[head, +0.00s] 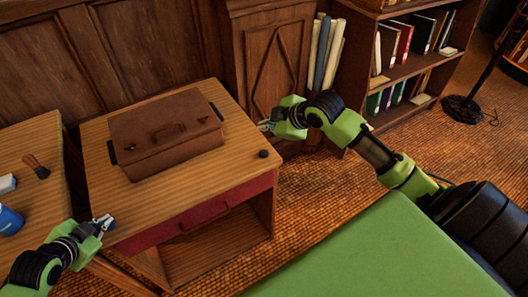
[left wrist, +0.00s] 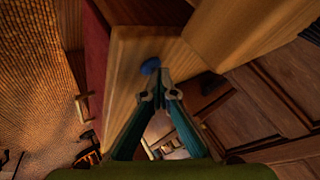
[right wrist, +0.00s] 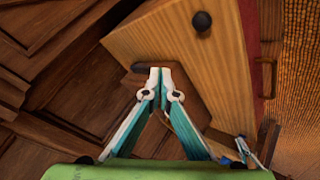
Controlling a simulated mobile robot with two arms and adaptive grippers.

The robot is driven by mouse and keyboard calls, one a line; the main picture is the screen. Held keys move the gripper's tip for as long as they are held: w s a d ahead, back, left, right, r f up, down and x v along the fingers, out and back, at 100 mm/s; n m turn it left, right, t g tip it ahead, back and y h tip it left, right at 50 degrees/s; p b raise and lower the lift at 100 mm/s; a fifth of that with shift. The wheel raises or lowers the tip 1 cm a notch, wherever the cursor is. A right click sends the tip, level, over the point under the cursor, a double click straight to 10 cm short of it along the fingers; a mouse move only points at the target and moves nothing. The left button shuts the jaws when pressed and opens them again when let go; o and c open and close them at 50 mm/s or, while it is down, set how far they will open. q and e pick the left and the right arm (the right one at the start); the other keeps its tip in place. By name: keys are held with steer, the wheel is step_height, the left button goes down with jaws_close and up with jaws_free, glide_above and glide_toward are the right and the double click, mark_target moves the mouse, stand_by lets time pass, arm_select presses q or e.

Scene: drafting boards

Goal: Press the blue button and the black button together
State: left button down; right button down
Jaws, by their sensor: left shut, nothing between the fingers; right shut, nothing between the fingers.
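The blue button (left wrist: 150,66) is on the wooden tabletop near its edge in the left wrist view. My left gripper (left wrist: 159,76) is shut and empty, its tips just beside the button in that picture; I cannot tell whether they touch it. In the head view my left gripper (head: 105,222) is at the table's front left corner. The black button (head: 263,154) stands on the table's right front corner and shows in the right wrist view (right wrist: 202,21). My right gripper (head: 265,126) is shut and empty, beyond the black button and apart from it.
A brown case (head: 166,133) lies on the table (head: 233,130), between the two grippers. A second table (head: 30,160) at the left holds a brush (head: 37,167) and a blue container (head: 10,220). A bookshelf (head: 400,75) stands behind my right arm.

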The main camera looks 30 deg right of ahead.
mark_target(262, 151)
arm_select(q)
steer(key=shift+f, duration=0.15)
arm_select(e)
steer(key=shift+f, duration=0.1)
steer(key=shift+f, duration=4.35)
steer(key=shift+f, duration=0.4)
arm_select(q)
steer(key=shift+s, duration=0.1)
arm_select(e)
steer(key=shift+f, duration=0.75)
steer(key=shift+r, duration=1.15)
steer(key=shift+r, duration=2.5)
